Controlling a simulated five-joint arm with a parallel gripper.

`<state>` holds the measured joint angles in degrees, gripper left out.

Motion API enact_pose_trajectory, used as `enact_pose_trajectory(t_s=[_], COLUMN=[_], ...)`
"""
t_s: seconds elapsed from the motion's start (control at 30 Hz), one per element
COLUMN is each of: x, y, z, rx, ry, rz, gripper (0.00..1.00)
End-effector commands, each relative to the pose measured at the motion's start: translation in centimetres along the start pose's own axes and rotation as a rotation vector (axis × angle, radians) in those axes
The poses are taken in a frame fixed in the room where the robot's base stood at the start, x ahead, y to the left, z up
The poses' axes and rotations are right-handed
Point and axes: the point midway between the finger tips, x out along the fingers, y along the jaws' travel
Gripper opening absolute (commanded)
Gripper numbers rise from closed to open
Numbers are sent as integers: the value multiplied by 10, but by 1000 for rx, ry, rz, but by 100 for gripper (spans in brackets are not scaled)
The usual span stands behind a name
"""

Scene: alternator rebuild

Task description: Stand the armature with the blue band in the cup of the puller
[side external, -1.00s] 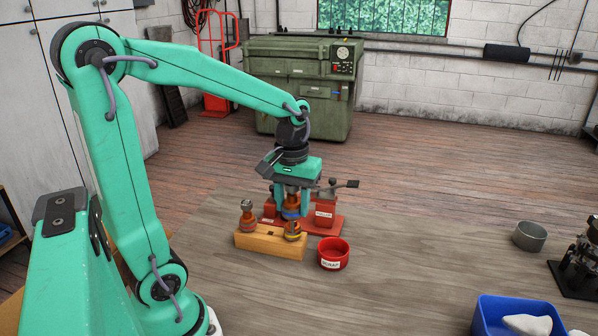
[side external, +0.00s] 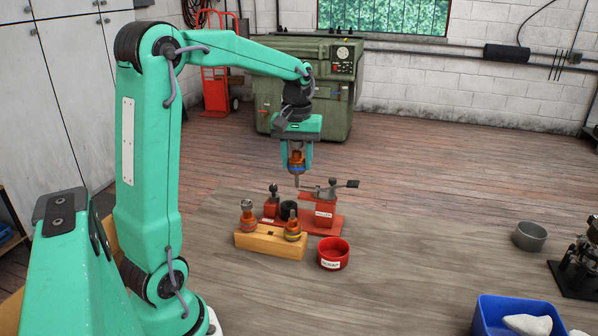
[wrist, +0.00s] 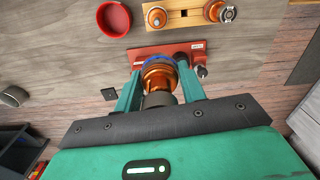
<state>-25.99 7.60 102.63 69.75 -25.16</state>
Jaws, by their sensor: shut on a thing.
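My gripper (side external: 297,163) is shut on an armature with copper windings (side external: 297,158). It holds the armature upright, shaft down, in the air above the puller's left part. In the wrist view the held armature (wrist: 158,75) shows a blue band (wrist: 156,59) at its far end, between the fingers. The red puller (side external: 325,212) stands on the bench below, with a lever on its right. Its dark cup (side external: 289,208) shows in the side view, apart from the armature and below it. In the wrist view the armature hides much of the puller.
A wooden block (side external: 262,243) in front of the puller holds two other armatures, left (side external: 247,215) and right (side external: 292,226). A red scrap bin (side external: 333,254) stands to its right. A grey bowl (side external: 529,236) and a blue bin (side external: 515,312) are far right, with clear bench between.

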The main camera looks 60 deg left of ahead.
Motion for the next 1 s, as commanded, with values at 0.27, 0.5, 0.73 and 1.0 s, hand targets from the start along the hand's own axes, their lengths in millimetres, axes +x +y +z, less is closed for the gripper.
enact_pose_trajectory(t_s=[0.27, 0.5, 0.73, 1.0], x=[4, 7, 22, 51], y=[-22, -36, -42, -41], z=[-59, -85, -94, -94], rx=[-96, -139, -155, -155], ry=[1, 2, -1, 1], rz=[1, 1, 0, 0], gripper=[0, 0, 0, 0])
